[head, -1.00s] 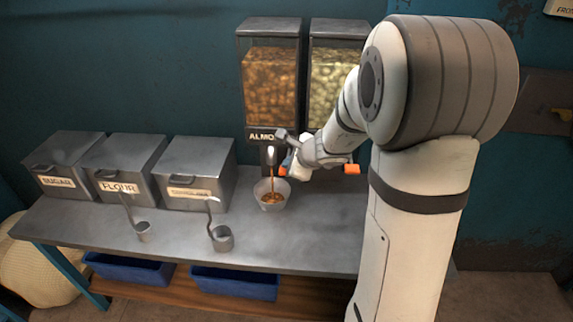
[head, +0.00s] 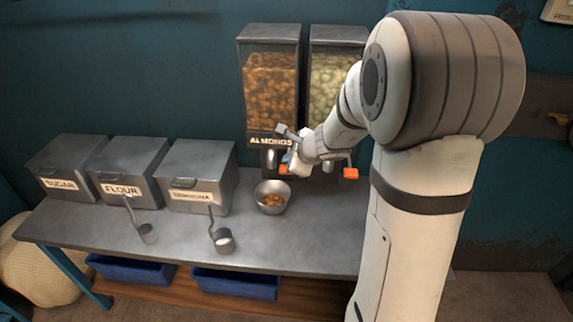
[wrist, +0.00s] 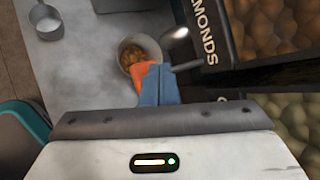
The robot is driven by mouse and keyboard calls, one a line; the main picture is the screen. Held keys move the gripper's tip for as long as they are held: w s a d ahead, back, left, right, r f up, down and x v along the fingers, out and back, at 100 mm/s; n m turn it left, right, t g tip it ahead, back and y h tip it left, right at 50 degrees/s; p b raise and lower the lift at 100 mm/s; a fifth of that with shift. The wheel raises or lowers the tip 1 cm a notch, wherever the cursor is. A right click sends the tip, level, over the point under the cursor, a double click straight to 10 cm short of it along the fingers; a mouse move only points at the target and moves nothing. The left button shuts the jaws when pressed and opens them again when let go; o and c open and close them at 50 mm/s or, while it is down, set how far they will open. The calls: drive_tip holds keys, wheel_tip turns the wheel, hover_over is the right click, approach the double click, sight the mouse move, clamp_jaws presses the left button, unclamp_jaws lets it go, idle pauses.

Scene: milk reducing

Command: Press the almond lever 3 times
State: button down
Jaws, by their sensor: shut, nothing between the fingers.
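The almond dispenser (head: 270,90) stands at the back with brown nuts inside and an ALMONDS label, which also shows in the wrist view (wrist: 207,38). An orange tab, apparently the almond lever (head: 284,169), shows low at its front. My gripper (head: 293,165) is shut and empty, close beside this tab. In the wrist view the blue-grey fingers (wrist: 159,85) overlap an orange piece (wrist: 145,78); whether they touch is unclear. A metal bowl (head: 272,206) with some almonds sits on the table below the spout. No stream is falling.
A second dispenser (head: 335,95) with paler contents stands to the right, with its own orange tab (head: 350,173). Sugar (head: 70,165), flour (head: 125,170) and a third bin (head: 200,175) stand left. Two scoops (head: 147,234) (head: 224,241) are at the front of the table (head: 90,235).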

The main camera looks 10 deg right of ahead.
drive_tip(key=shift+r, duration=0.1)
wheel_tip(320, 180, up, 5)
drive_tip(key=p, duration=0.4)
idle(0.3)
idle(2.4)
drive_tip(key=s+a+r+n+g+y, duration=0.1)
drive_tip(key=s+a+r+n+g, duration=0.15)
drive_tip(key=s+n, duration=0.4)
drive_tip(key=s+a+r+n+g, duration=0.1)
drive_tip(key=s+a+r+n, duration=0.2)
drive_tip(key=s+n, duration=0.35)
drive_tip(key=s+d+n+g+h, duration=0.1)
drive_tip(key=s+d+n+h, duration=0.1)
drive_tip(key=s+n, duration=0.2)
drive_tip(key=s+d+n+g+h, duration=0.1)
drive_tip(key=s+n, duration=0.4)
drive_tip(key=s, duration=0.5)
drive_tip(key=shift+s+d+r+h, duration=0.15)
drive_tip(key=shift+s+d+h, duration=0.15)
drive_tip(key=shift+d+h, duration=0.7)
